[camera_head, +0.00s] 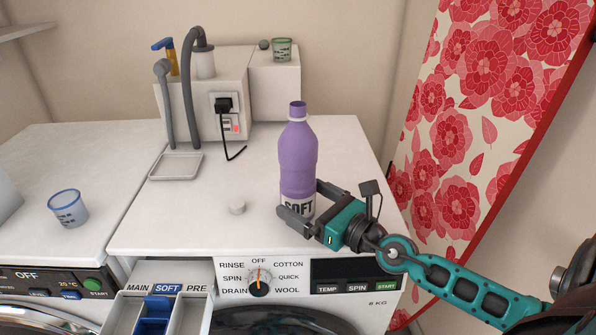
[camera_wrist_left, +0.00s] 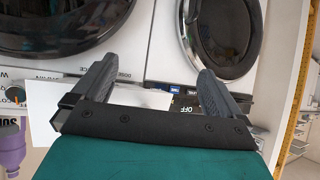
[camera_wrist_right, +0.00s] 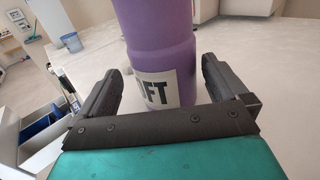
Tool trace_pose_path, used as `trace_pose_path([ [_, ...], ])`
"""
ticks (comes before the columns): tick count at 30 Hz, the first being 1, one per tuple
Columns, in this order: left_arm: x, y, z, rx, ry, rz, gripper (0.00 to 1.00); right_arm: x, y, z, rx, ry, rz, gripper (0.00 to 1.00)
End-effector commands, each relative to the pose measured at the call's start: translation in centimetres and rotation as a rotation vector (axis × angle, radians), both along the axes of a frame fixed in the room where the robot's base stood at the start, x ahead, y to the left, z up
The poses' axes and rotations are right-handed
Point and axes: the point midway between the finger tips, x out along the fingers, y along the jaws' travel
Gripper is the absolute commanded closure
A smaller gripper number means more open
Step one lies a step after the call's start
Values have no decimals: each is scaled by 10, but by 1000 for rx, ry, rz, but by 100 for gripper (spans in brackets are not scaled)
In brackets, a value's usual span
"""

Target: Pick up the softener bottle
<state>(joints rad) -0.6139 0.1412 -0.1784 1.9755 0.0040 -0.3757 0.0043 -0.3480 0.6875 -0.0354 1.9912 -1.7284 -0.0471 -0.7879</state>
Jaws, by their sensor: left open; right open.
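My left gripper (camera_wrist_left: 155,75) is open and empty in the left wrist view, in front of the machines' fronts. It is outside the head view.
A measuring cup (camera_head: 68,208) stands on the left machine. A shallow tray (camera_head: 176,166) and a socket box (camera_head: 205,100) are behind. The detergent drawer (camera_head: 190,312) is pulled out. A floral board (camera_head: 480,110) stands at the right.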

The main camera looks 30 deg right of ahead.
Motion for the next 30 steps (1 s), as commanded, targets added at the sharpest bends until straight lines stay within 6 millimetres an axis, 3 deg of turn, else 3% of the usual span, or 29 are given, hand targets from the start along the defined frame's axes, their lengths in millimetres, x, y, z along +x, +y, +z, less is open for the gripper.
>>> trace_pose_path([
  [6, 0, 2, 9, 4, -9, 3, 0, 26, 1, 7, 1, -4, -2, 0],
  [12, -4, 7, 3, 12, 6, 9, 0, 46, 6, 5, 2, -1, -1, 0],
  [22, -5, 8, 3, 15, 7, 10, 0, 50, 7, 4, 2, 1, 0, 0],
  [30, -5, 7, 4, 14, 4, 8, 0, 49, 7, 4, 1, -1, 0, 26],
])
